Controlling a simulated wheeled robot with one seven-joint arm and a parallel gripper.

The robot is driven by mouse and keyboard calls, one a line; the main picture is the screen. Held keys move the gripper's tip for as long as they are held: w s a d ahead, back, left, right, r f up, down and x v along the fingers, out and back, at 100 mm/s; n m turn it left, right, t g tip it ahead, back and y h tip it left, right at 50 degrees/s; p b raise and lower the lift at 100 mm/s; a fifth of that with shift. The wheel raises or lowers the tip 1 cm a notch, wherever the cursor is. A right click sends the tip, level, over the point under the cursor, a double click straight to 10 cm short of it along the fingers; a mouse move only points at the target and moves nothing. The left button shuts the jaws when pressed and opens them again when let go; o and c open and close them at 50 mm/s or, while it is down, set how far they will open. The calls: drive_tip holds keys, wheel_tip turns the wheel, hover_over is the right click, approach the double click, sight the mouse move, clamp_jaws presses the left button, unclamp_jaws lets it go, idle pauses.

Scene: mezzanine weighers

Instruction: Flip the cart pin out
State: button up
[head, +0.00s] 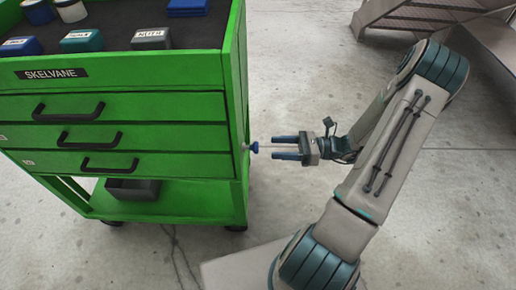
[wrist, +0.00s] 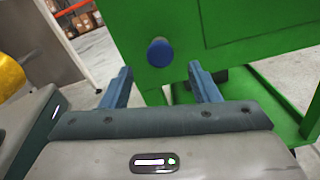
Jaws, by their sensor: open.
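The green cart (head: 130,150) stands at the left in the head view. Its pin, a blue round knob (head: 255,147) on a pale stem, sticks out of the cart's right side at about the height of the lowest drawer. My gripper (head: 272,147) is open and level with the knob, its blue fingers pointing at the cart. In the wrist view the knob (wrist: 160,52) shows face-on, ahead of the gap between the two fingertips (wrist: 160,80). The fingers do not appear to touch it.
The cart top carries blue, teal and white-labelled boxes (head: 82,40). A dark bin (head: 133,189) sits on the lower shelf. Metal stairs (head: 440,20) stand at the back right. Concrete floor between cart and stairs is clear. A yellow object (wrist: 12,72) shows at the wrist view's left edge.

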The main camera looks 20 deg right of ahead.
sight(252, 148)
drive_tip(key=b+x, duration=0.1)
drive_tip(key=x, duration=0.5)
drive_tip(key=shift+w+a, duration=0.1)
drive_tip(key=shift+a, duration=0.25)
clamp_jaws()
drive_tip(key=p+v, duration=0.1)
drive_tip(key=v, duration=0.1)
drive_tip(key=shift+d+p, duration=0.3)
drive_tip(key=shift+d, duration=0.1)
drive_tip(key=shift+c, duration=1)
unclamp_jaws()
drive_tip(key=shift+o, duration=1)
drive_tip(key=shift+d, duration=0.2)
drive_tip(key=shift+a, duration=0.15)
